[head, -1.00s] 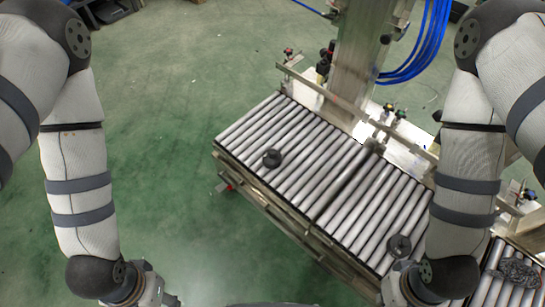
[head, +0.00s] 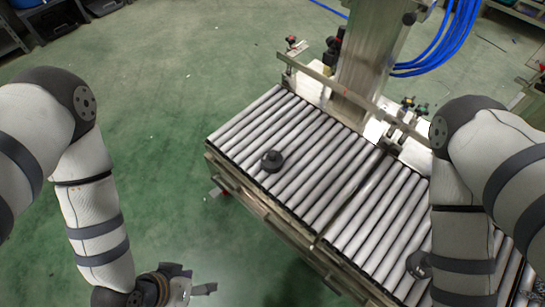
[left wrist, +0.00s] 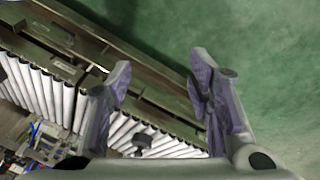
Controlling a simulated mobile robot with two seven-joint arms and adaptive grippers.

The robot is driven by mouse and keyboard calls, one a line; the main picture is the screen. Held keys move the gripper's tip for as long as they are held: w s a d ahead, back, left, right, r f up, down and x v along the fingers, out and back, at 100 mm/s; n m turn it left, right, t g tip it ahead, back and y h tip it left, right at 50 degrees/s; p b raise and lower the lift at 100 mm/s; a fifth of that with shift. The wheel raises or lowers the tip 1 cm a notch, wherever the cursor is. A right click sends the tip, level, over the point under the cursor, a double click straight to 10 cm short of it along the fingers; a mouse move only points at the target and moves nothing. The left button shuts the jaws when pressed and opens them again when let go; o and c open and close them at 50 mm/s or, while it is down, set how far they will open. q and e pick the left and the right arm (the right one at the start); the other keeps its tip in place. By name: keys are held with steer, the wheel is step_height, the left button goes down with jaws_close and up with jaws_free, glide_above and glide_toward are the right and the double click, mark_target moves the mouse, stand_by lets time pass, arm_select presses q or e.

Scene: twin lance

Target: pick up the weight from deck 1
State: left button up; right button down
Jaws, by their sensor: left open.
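A dark round weight with a raised knob (head: 272,161) stands on the left section of the roller deck (head: 230,142). A second dark round weight (head: 418,265) lies on the right section, partly hidden by my right arm. No label shows which section is deck 1. My left gripper (head: 198,281) is open and empty, in front of the deck's near left side and apart from both weights. In the left wrist view its fingers (left wrist: 160,68) are spread, and a dark weight (left wrist: 142,141) shows on the rollers beyond them. My right gripper is out of view.
A metal post (head: 367,65) and a rail (head: 350,103) with small fittings stand along the deck's far side. Blue hoses (head: 440,45) hang beside the post. The green floor (head: 150,150) left of the deck is clear.

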arm_select(q)
steer(key=w+d+f+m+t+h+b, duration=0.1)
steer(key=w+d+f+t+h+b, duration=0.15)
steer(key=w+f+b, duration=0.45)
steer(key=m+t+h+b, duration=0.6)
steer(key=t+h+b, duration=0.1)
steer(key=t+b, duration=0.25)
glide_toward(269, 156)
steer(key=w+g, duration=0.1)
steer(key=b+x, duration=0.3)
steer(key=x, duration=0.7)
steer(key=shift+d+b, duration=0.25)
steer(key=shift+b, duration=0.05)
steer(key=shift+w+d+r, duration=0.1)
steer(key=shift+w+r, duration=0.05)
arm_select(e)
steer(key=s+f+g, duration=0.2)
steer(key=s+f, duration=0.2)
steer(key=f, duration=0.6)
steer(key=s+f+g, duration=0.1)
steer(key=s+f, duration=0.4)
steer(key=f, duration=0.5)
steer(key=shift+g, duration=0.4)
arm_select(q)
jaws_close()
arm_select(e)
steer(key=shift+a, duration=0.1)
